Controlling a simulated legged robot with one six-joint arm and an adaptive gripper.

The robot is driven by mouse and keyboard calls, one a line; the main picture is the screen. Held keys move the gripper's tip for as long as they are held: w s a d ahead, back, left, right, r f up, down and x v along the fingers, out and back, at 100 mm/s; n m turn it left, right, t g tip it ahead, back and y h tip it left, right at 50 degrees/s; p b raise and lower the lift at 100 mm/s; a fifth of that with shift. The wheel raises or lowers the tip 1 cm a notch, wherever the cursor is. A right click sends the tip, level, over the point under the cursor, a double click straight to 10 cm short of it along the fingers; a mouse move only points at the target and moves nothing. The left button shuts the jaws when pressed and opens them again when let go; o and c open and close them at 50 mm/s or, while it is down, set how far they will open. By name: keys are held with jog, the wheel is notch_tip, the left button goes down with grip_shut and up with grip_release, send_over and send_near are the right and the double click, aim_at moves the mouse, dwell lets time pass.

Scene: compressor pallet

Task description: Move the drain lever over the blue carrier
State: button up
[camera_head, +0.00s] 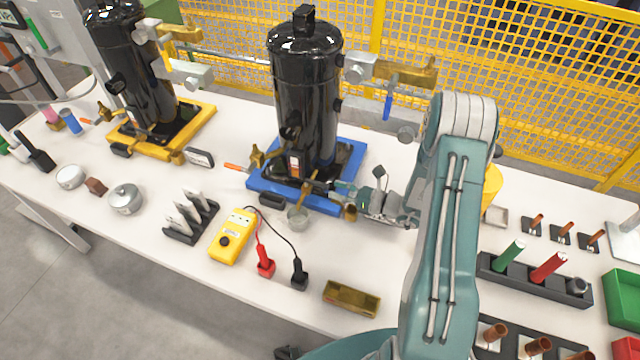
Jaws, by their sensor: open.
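The blue carrier (265,189) is a blue tray on the white table, holding a tall black vessel (306,85). A lever with an orange end (236,167) sticks out to the left from a brass valve (257,157) at the vessel's foot; it looks like the drain lever. Another brass fitting (307,194) sits at the front of the carrier. My gripper (343,197) is open and reaches in from the right, low at the carrier's front right corner. Its fingertips are small and partly lost among the fittings, so I cannot tell if they touch anything.
A yellow carrier (203,123) with a similar vessel stands at the left. A blue-handled valve (387,104) hangs above right. Yellow fencing (540,80) stands behind.

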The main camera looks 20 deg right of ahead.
aim_at(320, 183)
jog(key=x, duration=0.5)
jog(key=shift+w+a, duration=0.1)
jog(key=shift+a, duration=0.05)
jog(key=shift+c, duration=0.3)
grip_shut()
